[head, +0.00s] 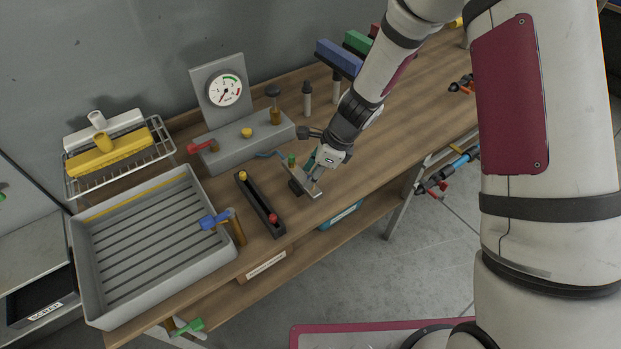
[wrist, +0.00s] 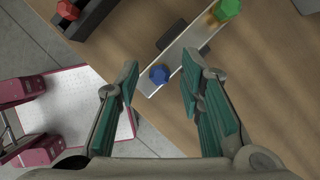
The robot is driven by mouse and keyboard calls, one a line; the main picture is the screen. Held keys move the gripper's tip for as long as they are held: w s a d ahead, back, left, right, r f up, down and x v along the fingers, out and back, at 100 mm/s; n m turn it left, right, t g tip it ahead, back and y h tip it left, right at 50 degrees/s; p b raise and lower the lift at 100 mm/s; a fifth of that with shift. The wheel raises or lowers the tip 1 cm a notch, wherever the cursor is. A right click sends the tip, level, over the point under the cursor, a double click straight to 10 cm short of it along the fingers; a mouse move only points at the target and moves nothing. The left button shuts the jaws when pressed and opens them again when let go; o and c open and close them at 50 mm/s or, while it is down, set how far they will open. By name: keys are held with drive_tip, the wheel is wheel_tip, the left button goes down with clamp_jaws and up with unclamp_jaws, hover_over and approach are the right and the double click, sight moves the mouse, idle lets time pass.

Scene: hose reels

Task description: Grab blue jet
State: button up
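The blue jet (wrist: 159,74) is a small blue faceted piece. In the wrist view it sits near the end of a pale metal strip (wrist: 184,50), which also carries a green jet (wrist: 228,8) farther along. My gripper (wrist: 159,63) is open and empty, with one green-padded finger on each side of the blue jet in the picture; whether the fingertips are down at its height I cannot tell. In the head view my gripper (head: 312,171) is low over the strip (head: 306,184) on the bench, and the blue jet is hidden or too small to make out. The green jet (head: 291,160) shows beside my gripper.
A dark narrow holder (head: 260,205) with a yellow and a red piece lies left of the strip. The bench's front edge is close to the strip.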

drive_tip(key=c, duration=0.5)
drive_tip(key=shift+c, duration=0.2)
drive_tip(key=shift+r, duration=0.15)
